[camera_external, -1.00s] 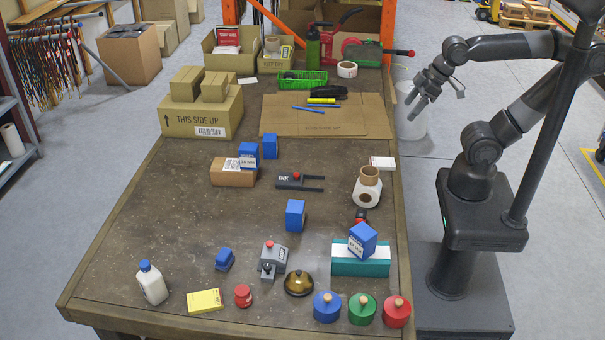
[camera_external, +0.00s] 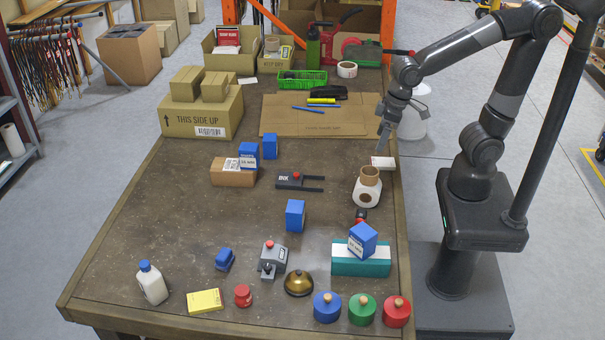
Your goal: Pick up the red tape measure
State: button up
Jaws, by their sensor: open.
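A small red object (camera_external: 243,296) near the front edge of the table, between a yellow pad and a brass bell, looks most like the red tape measure; it is too small to be sure. A red-and-black item (camera_external: 361,216) lies partly hidden between the white roll and the teal box. My gripper (camera_external: 384,142) is open, pointing down over the right edge of the table, near the small white box. It is empty and far from the small red object.
The yellow pad (camera_external: 205,301), brass bell (camera_external: 298,283) and grey device (camera_external: 272,259) surround the small red object. The left middle of the table is clear.

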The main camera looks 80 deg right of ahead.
aim_at(361, 213)
jog(key=w+a+f+g, duration=0.1)
jog(key=a+f, duration=0.2)
jog(key=f, duration=0.1)
jog(key=w+a+f+g, duration=0.1)
jog(key=a+f, duration=0.2)
jog(key=f, duration=0.1)
jog(key=w+a+f, duration=0.2)
jog(key=a+f, duration=0.2)
jog(key=shift+f+m+g+h, duration=0.3)
jog(key=shift+f+m+g, duration=0.05)
jog(key=shift+m+g, duration=0.05)
notch_tip(361, 213, down, 6)
jog(key=shift+r, duration=0.2)
jog(key=shift+w+a+f, duration=0.1)
jog(key=shift+f, duration=1.2)
jog(key=shift+a+f, duration=0.1)
jog(key=shift+f, duration=1.15)
jog(key=c, duration=1.2)
jog(key=shift+r, duration=0.15)
